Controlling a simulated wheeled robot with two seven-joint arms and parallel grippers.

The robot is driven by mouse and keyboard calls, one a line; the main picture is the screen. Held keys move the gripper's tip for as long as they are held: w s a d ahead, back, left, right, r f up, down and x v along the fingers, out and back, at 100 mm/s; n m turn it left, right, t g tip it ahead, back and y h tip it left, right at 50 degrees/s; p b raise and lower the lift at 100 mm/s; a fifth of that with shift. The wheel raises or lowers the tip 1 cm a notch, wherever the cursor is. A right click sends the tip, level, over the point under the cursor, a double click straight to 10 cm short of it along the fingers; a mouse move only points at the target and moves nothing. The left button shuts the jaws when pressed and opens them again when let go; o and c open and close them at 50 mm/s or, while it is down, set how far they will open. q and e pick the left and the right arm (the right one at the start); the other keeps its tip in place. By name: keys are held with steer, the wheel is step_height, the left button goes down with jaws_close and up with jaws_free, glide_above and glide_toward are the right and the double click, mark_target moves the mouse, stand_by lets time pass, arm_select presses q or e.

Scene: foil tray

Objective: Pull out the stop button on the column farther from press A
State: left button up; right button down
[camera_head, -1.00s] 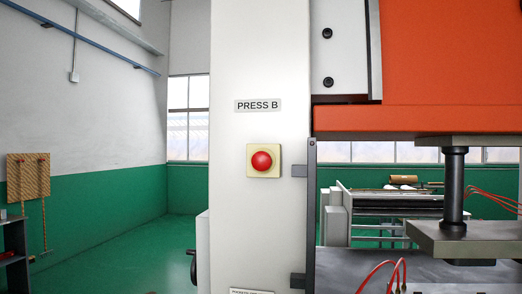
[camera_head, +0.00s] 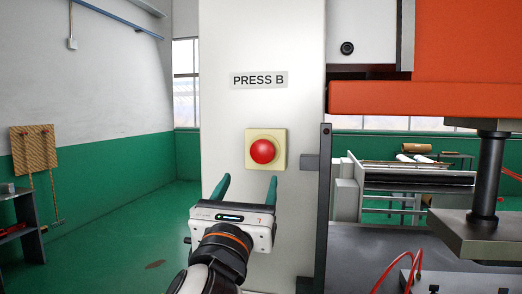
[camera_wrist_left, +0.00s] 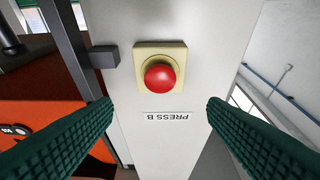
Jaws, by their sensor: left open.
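The red mushroom stop button (camera_head: 262,151) sits on a square cream plate (camera_head: 250,163) on a white column (camera_head: 225,115). A label reading PRESS B (camera_head: 259,80) is above it. My left gripper (camera_head: 246,187) is just below the button in the head view, fingers apart and empty. In the left wrist view the button (camera_wrist_left: 160,76) lies ahead between the two green fingers, apart from both, and the label (camera_wrist_left: 167,116) appears upside down. I cannot tell from these frames whether the button is pressed in. My right gripper is not in view.
An orange press body (camera_head: 430,98) and a dark post (camera_head: 323,200) stand right of the column. A dark bracket (camera_head: 310,162) juts out between column and post, near the button. Red hoses (camera_head: 388,280) lie at lower right. Open green floor is at left.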

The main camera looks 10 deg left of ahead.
mark_target(261, 152)
arm_select(q)
steer(key=p+x, duration=0.3)
steer(key=x, duration=0.7)
steer(key=shift+w+p, duration=0.1)
steer(key=shift+p, duration=0.2)
steer(key=shift+w, duration=0.25)
